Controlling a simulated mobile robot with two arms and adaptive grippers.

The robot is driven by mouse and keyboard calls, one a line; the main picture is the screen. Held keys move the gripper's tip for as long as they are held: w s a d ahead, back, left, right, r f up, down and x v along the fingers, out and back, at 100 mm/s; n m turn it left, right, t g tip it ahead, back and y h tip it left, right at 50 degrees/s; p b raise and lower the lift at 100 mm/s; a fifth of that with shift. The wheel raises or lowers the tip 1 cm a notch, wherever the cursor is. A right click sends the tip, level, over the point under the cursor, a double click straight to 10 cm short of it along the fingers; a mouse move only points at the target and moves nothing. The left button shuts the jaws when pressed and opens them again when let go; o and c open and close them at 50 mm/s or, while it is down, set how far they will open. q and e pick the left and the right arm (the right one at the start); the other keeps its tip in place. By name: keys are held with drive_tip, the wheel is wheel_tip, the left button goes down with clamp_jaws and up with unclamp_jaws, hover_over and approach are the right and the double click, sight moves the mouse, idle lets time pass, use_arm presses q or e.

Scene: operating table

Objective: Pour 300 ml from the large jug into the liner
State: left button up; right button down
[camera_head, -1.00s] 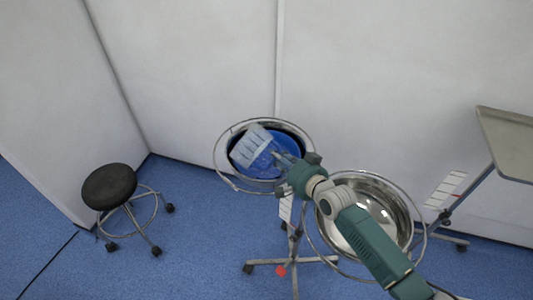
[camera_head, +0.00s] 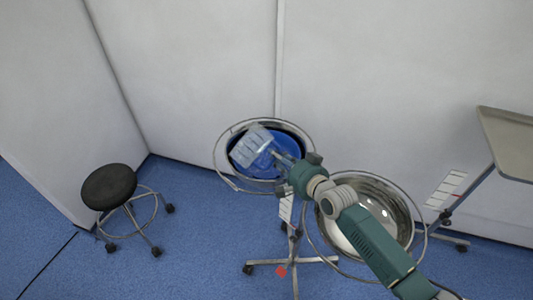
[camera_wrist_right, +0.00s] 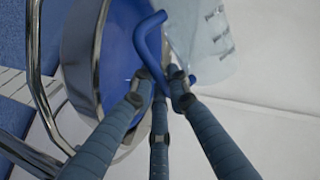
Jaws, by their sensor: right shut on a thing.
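The large jug (camera_head: 250,146) is clear with a blue handle. It is tilted over the blue liner (camera_head: 291,142), which sits in the left ring of the stand. My right gripper (camera_head: 281,160) is at the ring's right side, shut on the jug's handle. In the right wrist view the fingers (camera_wrist_right: 163,85) close around the blue handle (camera_wrist_right: 147,38), with the clear jug wall (camera_wrist_right: 205,38) beyond and the liner (camera_wrist_right: 118,48) to the left. I cannot make out the liquid level or a stream. My left gripper is out of view.
A steel bowl (camera_head: 388,193) sits in the stand's right ring, under my right forearm. A black stool (camera_head: 109,186) stands at left on the blue floor. A metal tray table (camera_head: 510,145) is at the right edge. White walls close off the back.

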idle(0.8)
drive_tip(key=shift+m+y, duration=0.4)
idle(1.9)
